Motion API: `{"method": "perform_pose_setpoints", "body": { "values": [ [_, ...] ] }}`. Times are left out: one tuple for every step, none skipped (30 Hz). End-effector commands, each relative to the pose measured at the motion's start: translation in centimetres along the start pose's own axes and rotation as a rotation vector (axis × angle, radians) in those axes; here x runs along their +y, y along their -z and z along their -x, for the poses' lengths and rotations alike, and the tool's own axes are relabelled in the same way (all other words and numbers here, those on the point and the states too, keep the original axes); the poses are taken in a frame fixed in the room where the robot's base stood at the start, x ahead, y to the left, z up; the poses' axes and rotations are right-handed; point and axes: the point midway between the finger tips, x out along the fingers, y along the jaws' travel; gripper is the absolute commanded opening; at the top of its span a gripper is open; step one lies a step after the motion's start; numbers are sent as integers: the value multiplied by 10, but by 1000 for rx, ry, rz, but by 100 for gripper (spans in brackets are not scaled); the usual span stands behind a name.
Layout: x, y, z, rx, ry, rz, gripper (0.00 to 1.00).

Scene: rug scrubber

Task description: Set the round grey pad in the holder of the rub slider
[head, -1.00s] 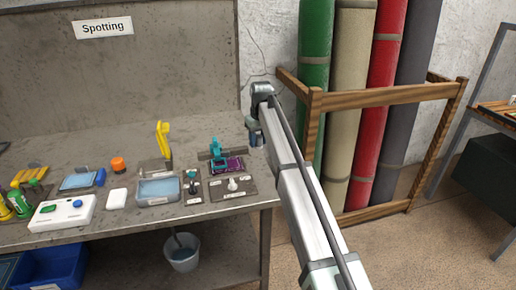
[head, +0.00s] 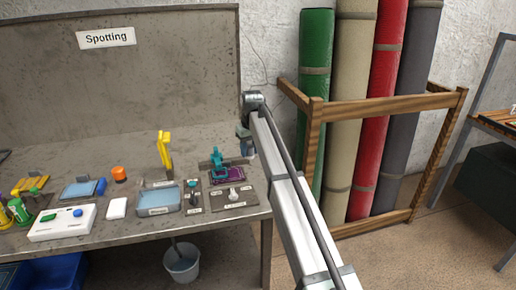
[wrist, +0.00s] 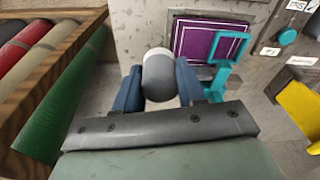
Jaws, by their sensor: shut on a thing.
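The rub slider is teal with an upright post; it stands at the purple rug patch (head: 228,173) on the bench in the head view, with its body (head: 217,159) left of my gripper (head: 244,140). In the wrist view the slider's square teal frame (wrist: 229,47) lies over the right part of the purple patch (wrist: 192,42). My gripper (wrist: 160,88) has its blue fingers shut on the round grey pad (wrist: 158,76), which has a pale upper edge. The pad is held apart from the slider, left of it in the wrist view. The holder's inside is not clear.
A plate with a white knob (head: 233,194) lies in front of the slider. A blue tray (head: 158,199) and a yellow brush (head: 164,148) stand to the left. Rolled rugs in a wooden rack (head: 313,150) stand right of the bench.

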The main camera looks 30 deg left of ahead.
Motion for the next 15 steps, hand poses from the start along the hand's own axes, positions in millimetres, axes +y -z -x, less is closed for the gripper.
{"method": "perform_pose_setpoints", "body": {
  "values": [
    [-19, 5, -2, -1, 3, 21, 13],
    [-29, 8, -3, -2, 5, 32, 13],
    [-43, 12, -4, -3, 7, 47, 13],
    [-52, 14, -5, -4, 8, 57, 13],
    [-62, 17, -6, -5, 9, 68, 13],
    [-73, 20, -7, -6, 10, 80, 13],
    [-81, 22, -8, -7, 10, 88, 13],
    [-88, 24, -9, -8, 10, 96, 13],
    [-98, 26, -10, -8, 11, 106, 13],
    [-103, 28, -11, -8, 10, 107, 13],
    [-109, 30, -12, -8, 10, 110, 13],
    [-116, 33, -12, -8, 8, 106, 13],
    [-118, 36, -13, -7, 6, 97, 13],
    [-115, 38, -14, -6, 3, 74, 13],
    [-114, 38, -13, -3, 0, 50, 13]
  ]
}}
